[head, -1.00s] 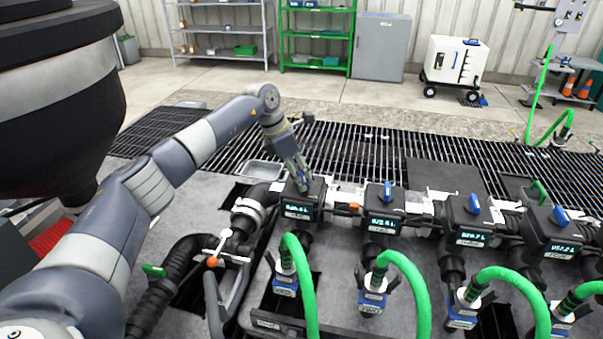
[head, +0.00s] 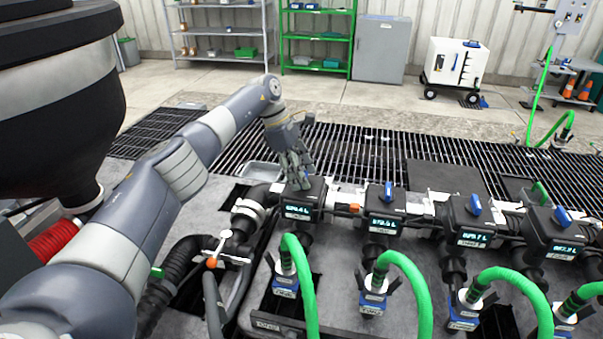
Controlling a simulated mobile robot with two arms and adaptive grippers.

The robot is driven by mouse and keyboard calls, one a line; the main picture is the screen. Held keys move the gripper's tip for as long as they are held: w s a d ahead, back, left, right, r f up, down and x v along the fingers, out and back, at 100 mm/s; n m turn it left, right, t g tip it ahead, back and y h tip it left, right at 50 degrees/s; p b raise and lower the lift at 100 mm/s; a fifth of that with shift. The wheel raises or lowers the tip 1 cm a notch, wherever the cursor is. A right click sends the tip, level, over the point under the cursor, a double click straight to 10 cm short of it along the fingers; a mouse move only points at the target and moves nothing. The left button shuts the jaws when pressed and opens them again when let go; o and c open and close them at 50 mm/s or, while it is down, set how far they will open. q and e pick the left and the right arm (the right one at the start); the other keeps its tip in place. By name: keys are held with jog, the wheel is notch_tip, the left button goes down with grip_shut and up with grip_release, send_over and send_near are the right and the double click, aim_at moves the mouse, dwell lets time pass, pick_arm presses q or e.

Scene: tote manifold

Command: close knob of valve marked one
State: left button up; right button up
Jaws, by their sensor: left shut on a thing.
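A row of black valve boxes with lit displays runs along the manifold. My left gripper (head: 299,178) is on top of the leftmost valve box (head: 300,210), its fingers pointing down and shut on that valve's knob. The fingers mostly hide the knob, so its angle cannot be read. The other boxes carry blue knobs in plain view: the second knob (head: 388,192), the third knob (head: 475,204) and the fourth knob (head: 562,217). The tags on and below the boxes are too small to read surely. My right gripper is not in view.
Green hoses (head: 305,275) arch up in front of the valves. A T-handle with an orange tip (head: 212,262) and a black hose (head: 172,285) lie left of the first valve. A metal tray (head: 262,171) is behind it. A dark hopper (head: 60,130) stands at left.

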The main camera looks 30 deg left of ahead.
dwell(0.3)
pick_arm(q)
jog(key=o, duration=1.1)
jog(key=shift+c, duration=0.2)
jog(key=v, duration=1.2)
jog(key=shift+a+f, duration=0.1)
